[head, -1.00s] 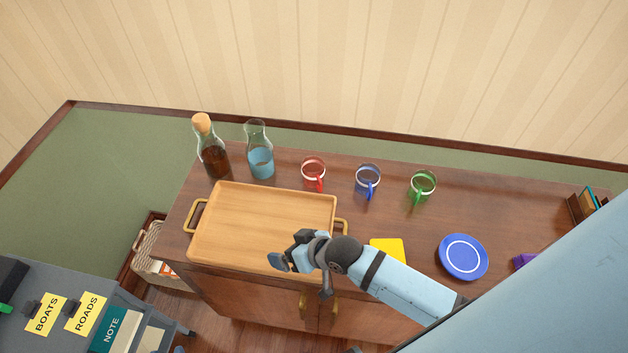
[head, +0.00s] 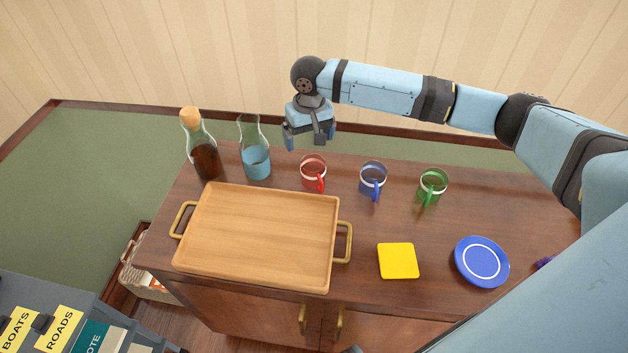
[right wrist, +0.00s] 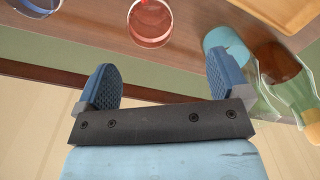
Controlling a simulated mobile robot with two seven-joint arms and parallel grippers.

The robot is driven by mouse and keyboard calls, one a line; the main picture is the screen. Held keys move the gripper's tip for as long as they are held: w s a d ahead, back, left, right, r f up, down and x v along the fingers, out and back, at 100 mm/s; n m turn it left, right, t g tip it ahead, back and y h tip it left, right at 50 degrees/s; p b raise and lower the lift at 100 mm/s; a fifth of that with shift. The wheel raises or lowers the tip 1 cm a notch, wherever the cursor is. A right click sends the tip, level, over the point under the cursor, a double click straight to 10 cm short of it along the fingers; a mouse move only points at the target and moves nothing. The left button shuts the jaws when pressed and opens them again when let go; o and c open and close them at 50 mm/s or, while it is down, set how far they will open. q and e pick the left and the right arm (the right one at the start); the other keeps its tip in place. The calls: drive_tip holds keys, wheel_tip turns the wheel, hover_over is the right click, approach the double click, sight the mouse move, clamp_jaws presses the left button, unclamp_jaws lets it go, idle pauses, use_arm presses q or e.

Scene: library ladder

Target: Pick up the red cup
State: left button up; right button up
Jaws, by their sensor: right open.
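The red cup (head: 313,172) stands upright on the wooden cabinet top, between the carafe of blue liquid and the blue cup. Its handle points toward the front. My right gripper (head: 309,142) is open and empty, above and slightly behind the red cup in the head view. In the right wrist view the red cup (right wrist: 150,22) shows at the top, beyond and between the two open fingers (right wrist: 160,85), apart from them. My left gripper is in neither view.
A carafe (head: 256,162) and a corked bottle (head: 205,160) stand left of the cup. A blue cup (head: 372,180) and a green cup (head: 432,187) stand right. In front are a wooden tray (head: 262,235), a yellow square (head: 398,261) and a blue plate (head: 481,262).

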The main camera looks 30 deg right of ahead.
sight(312, 157)
drive_tip(key=f, duration=0.5)
drive_tip(key=d+f, duration=0.1)
drive_tip(key=f, duration=0.1)
drive_tip(key=shift+w+f, duration=0.1)
drive_tip(key=shift+f, duration=0.2)
drive_tip(key=shift+s+d+f, duration=0.1)
drive_tip(key=shift+f, duration=1.3)
drive_tip(key=shift+s+f, duration=0.1)
drive_tip(key=shift+f, duration=1.3)
drive_tip(key=c, duration=1.1)
drive_tip(key=shift+r, duration=0.1)
